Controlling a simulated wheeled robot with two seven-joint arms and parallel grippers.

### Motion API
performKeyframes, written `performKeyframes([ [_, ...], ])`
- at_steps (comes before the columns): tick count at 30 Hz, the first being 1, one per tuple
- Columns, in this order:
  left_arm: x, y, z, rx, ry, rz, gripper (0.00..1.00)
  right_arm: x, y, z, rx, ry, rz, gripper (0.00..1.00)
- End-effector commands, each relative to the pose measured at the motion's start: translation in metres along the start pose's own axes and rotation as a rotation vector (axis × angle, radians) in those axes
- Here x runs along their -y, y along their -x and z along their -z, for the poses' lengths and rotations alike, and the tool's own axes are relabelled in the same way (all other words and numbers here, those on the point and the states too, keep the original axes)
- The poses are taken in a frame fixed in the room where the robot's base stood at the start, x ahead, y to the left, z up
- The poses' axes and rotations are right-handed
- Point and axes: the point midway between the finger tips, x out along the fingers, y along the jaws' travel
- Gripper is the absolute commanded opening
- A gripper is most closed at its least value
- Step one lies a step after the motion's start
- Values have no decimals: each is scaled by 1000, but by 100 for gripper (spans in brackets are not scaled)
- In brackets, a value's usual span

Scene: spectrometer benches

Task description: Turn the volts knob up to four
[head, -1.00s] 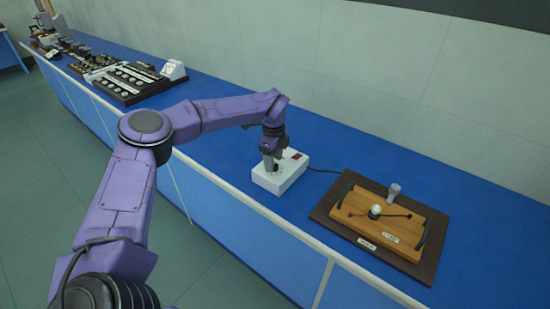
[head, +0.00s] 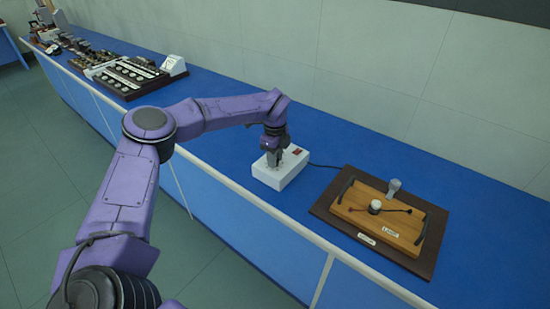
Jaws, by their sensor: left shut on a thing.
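A small white box (head: 283,178) with a dark red patch on its top (head: 297,150) stands on the blue bench. My left gripper (head: 272,161) points down onto the top of the box and is shut on the knob there. The knob is hidden by the fingers, and its setting cannot be read. My right gripper is not in view.
A dark board (head: 325,209) with a wooden base (head: 400,237), a white bulb (head: 376,206) and wires lies right of the box, joined by a black cable (head: 325,166). Dark trays (head: 128,90) and a white card (head: 174,65) stand far left. Bench between is clear.

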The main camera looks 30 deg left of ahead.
Motion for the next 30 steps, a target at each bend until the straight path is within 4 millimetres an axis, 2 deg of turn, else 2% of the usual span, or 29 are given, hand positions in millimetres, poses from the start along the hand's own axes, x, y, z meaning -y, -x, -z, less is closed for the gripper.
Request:
performKeyframes([
  [15,0,-1,-1,2,-428,3,1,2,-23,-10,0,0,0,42],
  [30,0,1,-1,3,-904,3,1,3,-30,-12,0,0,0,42],
])
